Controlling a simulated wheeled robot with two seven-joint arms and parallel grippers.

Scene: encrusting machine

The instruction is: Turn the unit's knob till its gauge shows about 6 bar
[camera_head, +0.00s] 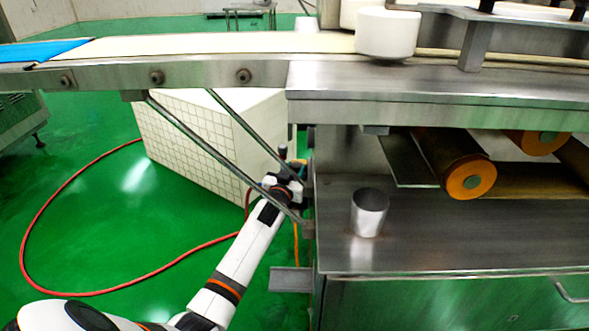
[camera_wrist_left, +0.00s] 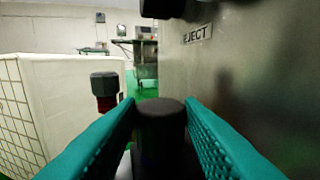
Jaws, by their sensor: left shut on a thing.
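My left gripper (camera_head: 291,178) is beside the machine's side wall, under the conveyor. In the left wrist view its teal fingers (camera_wrist_left: 160,120) are shut on a dark round knob (camera_wrist_left: 162,109), one finger on each side. In the head view the knob is hidden or too small to make out at the gripper. The gauge's face cannot be made out in either view, so its reading cannot be told. My right gripper is not in view.
A black cap with a red band (camera_wrist_left: 104,88) stands left of the knob. A white tiled box (camera_head: 200,140) stands behind my arm. A red hose (camera_head: 60,170) lies on the green floor. A metal cup (camera_head: 369,212) stands on the shelf.

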